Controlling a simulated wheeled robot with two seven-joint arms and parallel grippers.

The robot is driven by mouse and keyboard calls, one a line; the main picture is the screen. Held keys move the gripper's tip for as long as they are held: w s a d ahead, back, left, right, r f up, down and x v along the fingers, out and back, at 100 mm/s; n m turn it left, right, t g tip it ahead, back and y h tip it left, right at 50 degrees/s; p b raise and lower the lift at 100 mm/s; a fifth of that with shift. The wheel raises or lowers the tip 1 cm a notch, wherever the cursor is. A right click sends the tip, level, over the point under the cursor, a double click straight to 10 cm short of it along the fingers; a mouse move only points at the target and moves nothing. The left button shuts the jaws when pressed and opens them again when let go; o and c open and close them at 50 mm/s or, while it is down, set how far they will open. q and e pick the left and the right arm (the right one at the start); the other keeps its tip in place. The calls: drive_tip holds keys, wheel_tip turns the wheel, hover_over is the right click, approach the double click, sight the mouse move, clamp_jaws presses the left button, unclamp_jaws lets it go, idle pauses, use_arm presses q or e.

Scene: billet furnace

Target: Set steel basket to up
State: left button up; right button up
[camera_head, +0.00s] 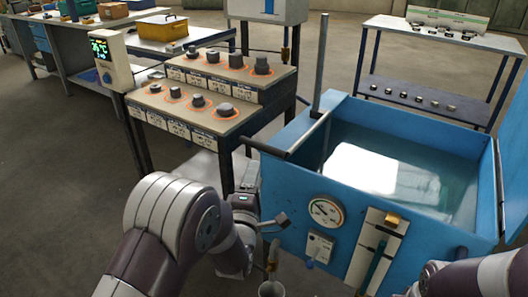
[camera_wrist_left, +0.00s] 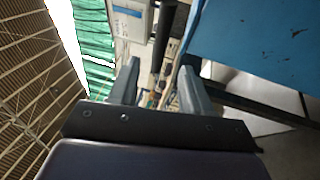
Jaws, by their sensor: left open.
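The blue tank (camera_head: 284,185) stands at the right in the head view, holding water (camera_head: 425,150) with a bright reflection. I cannot make out a steel basket in it. A black handle bar (camera_head: 262,147) sticks out at its left side, beside a grey upright post (camera_head: 322,75). My left gripper (camera_head: 247,174) is just below this bar, left of the tank. In the left wrist view my left gripper (camera_wrist_left: 160,82) is open, with a dark bar (camera_wrist_left: 164,35) ahead of the gap between its fingers, apparently not gripped. My right gripper is out of view.
A control stand with dark knobs (camera_head: 225,108) is close behind my left arm. The tank front carries a gauge (camera_head: 326,211) and a plate (camera_head: 375,245). A rack (camera_head: 430,45) stands behind, and a yellow box (camera_head: 163,28) sits on a bench.

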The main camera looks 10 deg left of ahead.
use_arm(q)
drive_tip(key=w+r+b, duration=0.1)
drive_tip(key=w+r, duration=0.1)
drive_tip(key=w, duration=1)
drive_tip(key=shift+w+a, duration=0.25)
drive_tip(key=shift+a, duration=0.05)
drive_tip(key=shift+r, duration=0.1)
clamp_jaws()
